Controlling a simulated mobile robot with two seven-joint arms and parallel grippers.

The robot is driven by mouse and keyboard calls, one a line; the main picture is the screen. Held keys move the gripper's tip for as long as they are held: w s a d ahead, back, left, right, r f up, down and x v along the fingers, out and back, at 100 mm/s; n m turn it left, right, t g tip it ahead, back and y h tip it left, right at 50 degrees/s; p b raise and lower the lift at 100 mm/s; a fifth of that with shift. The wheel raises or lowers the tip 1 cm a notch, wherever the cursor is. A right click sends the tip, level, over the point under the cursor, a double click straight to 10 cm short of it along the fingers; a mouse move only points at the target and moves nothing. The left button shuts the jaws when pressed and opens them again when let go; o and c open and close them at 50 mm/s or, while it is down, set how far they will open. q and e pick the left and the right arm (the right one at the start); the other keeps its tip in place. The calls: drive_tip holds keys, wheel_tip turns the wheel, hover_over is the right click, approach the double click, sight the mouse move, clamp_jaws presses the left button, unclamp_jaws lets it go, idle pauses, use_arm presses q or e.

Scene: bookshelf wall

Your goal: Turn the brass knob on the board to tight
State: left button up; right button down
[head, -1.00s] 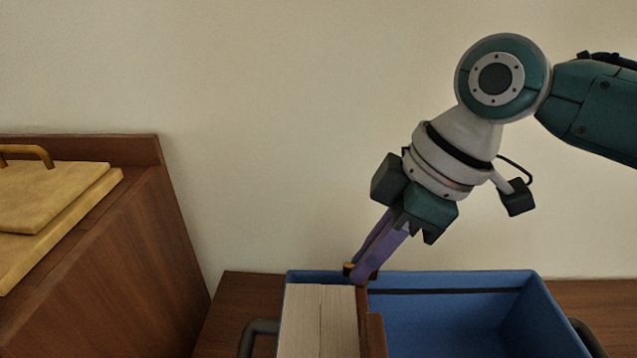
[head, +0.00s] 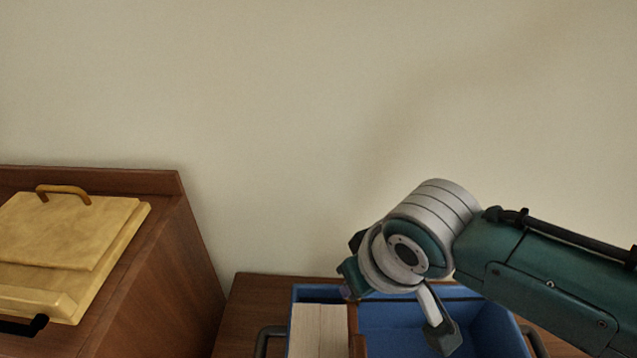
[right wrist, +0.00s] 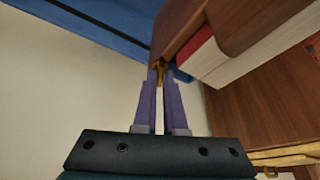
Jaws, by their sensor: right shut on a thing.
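The brass knob (right wrist: 159,65) shows small in the right wrist view, at the end of a brown wooden board (right wrist: 178,28). My right gripper (right wrist: 162,77) has its two purple fingers closed around the knob, with a narrow gap between them further back. In the head view the board (head: 356,334) stands upright in a blue crate, beside pale book blocks. There my right wrist hides the knob and the fingertips. I cannot read the knob's angle or any mark of tightness. My left gripper is not in view.
The blue crate (head: 515,325) has dark side handles and a bare right part. White book blocks (head: 319,330) fill its left part. A yellow lidded box (head: 75,230) lies on a brown cabinet (head: 185,265) at the left. The wall behind is bare.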

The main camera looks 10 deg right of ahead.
drive_tip(key=m, duration=0.1)
drive_tip(key=m+h, duration=0.1)
drive_tip(key=shift+a+r+m, duration=0.1)
drive_tip(key=shift+a+m, duration=0.1)
drive_tip(key=shift+m, duration=0.1)
drive_tip(key=shift+m+h+p, duration=0.3)
drive_tip(key=shift+m+h, duration=0.2)
drive_tip(key=shift+m, duration=0.8)
drive_tip(key=c, duration=1.3)
unclamp_jaws()
drive_tip(key=shift+o, duration=0.2)
drive_tip(key=p+v, duration=0.3)
drive_tip(key=v, duration=0.6)
drive_tip(key=shift+s+r, duration=0.25)
drive_tip(key=shift+r, duration=0.05)
